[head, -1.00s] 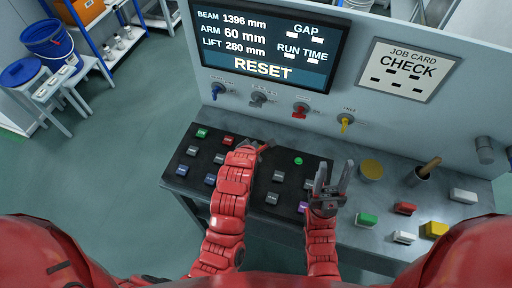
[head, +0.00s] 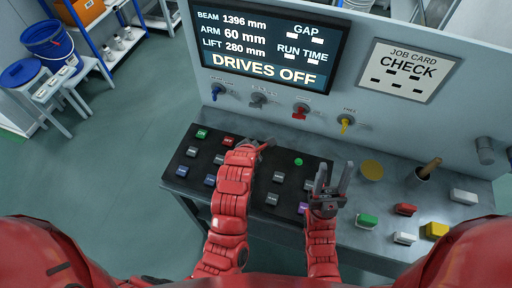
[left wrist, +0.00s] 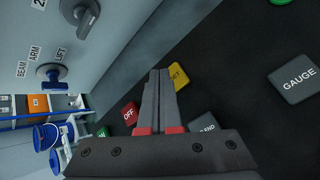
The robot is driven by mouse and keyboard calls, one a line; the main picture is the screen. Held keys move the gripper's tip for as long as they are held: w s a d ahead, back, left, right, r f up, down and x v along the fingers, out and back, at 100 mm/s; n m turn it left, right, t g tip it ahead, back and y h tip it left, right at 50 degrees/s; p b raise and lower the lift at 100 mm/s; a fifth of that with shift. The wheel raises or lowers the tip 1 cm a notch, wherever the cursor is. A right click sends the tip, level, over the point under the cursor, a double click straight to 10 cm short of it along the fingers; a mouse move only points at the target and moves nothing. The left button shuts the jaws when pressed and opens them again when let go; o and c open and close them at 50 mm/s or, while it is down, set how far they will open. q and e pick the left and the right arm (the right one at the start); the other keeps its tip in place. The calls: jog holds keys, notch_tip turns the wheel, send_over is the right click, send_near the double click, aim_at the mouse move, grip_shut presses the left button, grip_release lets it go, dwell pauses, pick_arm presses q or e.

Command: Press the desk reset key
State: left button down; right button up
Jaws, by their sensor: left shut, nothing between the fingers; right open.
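The yellow reset key (left wrist: 179,76) shows in the left wrist view, with only the end of its label visible. It is partly hidden behind the fingers of my left gripper (left wrist: 160,74), which are shut and empty. The fingertips are at the key; I cannot tell whether they touch it. In the head view my left gripper (head: 266,146) is over the black key panel (head: 258,178) and hides the key. My right gripper (head: 330,178) is open and empty over the panel's right edge. The screen (head: 268,42) reads DRIVES OFF.
A red OFF key (left wrist: 130,114) and a dark key (left wrist: 203,127) lie beside the fingers. A grey GAUGE key (left wrist: 294,84) is further right. Knobs, including a blue one (head: 217,89), line the upright panel. Coloured blocks, such as a green one (head: 367,221), lie on the right desk.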

pick_arm(q)
jog(key=shift+r, duration=0.25)
jog(key=shift+r+p, duration=1)
jog(key=shift+r, duration=1.4)
jog(key=shift+f, duration=0.1)
